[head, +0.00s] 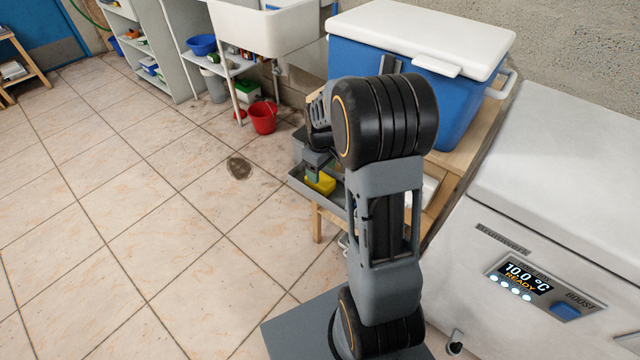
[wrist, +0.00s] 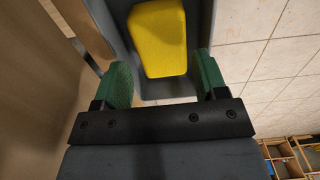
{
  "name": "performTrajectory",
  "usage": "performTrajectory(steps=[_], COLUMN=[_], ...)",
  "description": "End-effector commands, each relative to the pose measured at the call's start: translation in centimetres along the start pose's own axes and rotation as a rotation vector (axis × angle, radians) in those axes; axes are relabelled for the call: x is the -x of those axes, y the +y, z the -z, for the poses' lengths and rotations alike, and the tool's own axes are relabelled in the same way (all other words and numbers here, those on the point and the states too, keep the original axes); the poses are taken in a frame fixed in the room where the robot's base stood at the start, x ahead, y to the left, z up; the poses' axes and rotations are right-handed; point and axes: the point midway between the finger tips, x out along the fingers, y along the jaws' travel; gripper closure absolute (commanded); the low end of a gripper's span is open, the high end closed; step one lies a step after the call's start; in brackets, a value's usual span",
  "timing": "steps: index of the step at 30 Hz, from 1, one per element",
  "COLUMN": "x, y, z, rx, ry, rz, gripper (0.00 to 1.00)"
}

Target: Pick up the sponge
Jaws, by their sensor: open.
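The yellow sponge (head: 321,183) lies in a grey tray (head: 334,204) at the side of a wooden stand. In the wrist view the sponge (wrist: 159,38) lies in the grey tray (wrist: 202,25), ahead of my gripper and roughly centred between its fingers. My gripper (wrist: 164,82) has green fingertips and is open, one finger to each side of the sponge's near end. I cannot tell whether either finger touches it. In the head view my gripper (head: 312,170) is right at the sponge, and my arm hides part of the tray.
A blue cooler with a white lid (head: 420,35) stands on the wooden stand (head: 455,170). A white chest unit with a display (head: 550,230) is at the right. A red bucket (head: 263,117) stands on the floor.

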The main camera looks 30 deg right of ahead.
Motion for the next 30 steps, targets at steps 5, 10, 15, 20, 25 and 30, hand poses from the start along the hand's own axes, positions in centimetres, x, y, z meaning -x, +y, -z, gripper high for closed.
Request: performTrajectory(steps=[5, 10, 15, 20, 25, 30], x=[-1.8, -4.2, -5.2, -5.0, -5.0, -5.0], y=[-0.1, -0.2, -0.1, -0.1, -0.1, -0.1], z=[0.1, 0.2, 0.2, 0.2, 0.2, 0.2], rx=[0.0, -0.001, -0.001, -0.001, -0.001, 0.0], ry=[-0.002, -0.002, -0.001, 0.0, 0.0, 0.0], rz=[0.002, 0.002, 0.0, 0.0, 0.0, 0.0], gripper=[0.34, 0.34, 0.34, 0.34, 0.49, 0.64])
